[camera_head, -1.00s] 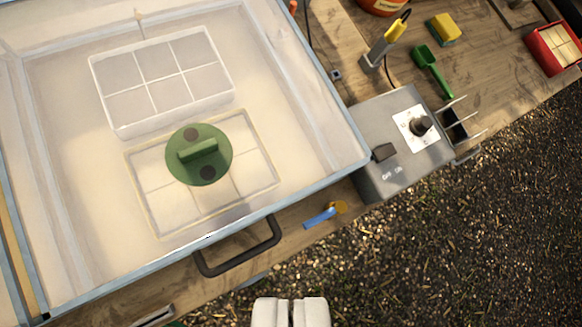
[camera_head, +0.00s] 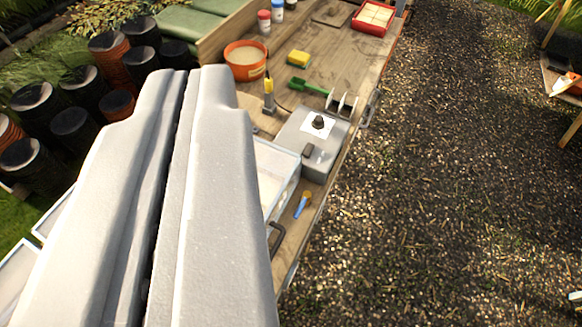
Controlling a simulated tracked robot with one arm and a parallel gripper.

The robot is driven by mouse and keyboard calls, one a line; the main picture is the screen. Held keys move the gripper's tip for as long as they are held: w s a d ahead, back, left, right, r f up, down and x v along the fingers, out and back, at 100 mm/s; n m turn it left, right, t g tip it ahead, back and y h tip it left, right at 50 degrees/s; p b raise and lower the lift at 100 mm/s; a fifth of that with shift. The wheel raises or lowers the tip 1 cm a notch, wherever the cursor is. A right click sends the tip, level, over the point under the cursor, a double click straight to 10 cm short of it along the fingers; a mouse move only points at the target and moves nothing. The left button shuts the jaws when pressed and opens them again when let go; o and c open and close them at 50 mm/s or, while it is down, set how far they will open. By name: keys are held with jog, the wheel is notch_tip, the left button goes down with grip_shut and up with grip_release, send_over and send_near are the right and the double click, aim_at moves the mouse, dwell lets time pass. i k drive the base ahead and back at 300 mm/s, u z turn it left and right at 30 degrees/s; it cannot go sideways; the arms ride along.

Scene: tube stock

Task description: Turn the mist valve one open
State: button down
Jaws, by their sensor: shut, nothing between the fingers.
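A small valve with a blue lever (camera_head: 301,208) and a brass-yellow body sits at the bench's front edge, below the grey control box. It is the only such valve I can see, and no label on it can be read. The lever points down and slightly left from the brass end; I cannot tell whether the valve is open or closed. My gripper (camera_head: 191,76) is large in the left half, with its two pale fingers shut together and empty. It is apart from the valve, to its left in the picture, and hides most of the propagator case.
A grey control box (camera_head: 296,157) with a black knob (camera_head: 318,122) stands just above the valve. A dark handle (camera_head: 276,238) is below left of it. Open gravel (camera_head: 430,200) is on the right.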

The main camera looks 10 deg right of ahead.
aim_at(307, 195)
jog(key=k, duration=1.15)
jog(key=z, duration=0.55)
jog(key=i, duration=1.6)
jog(key=u, duration=0.55)
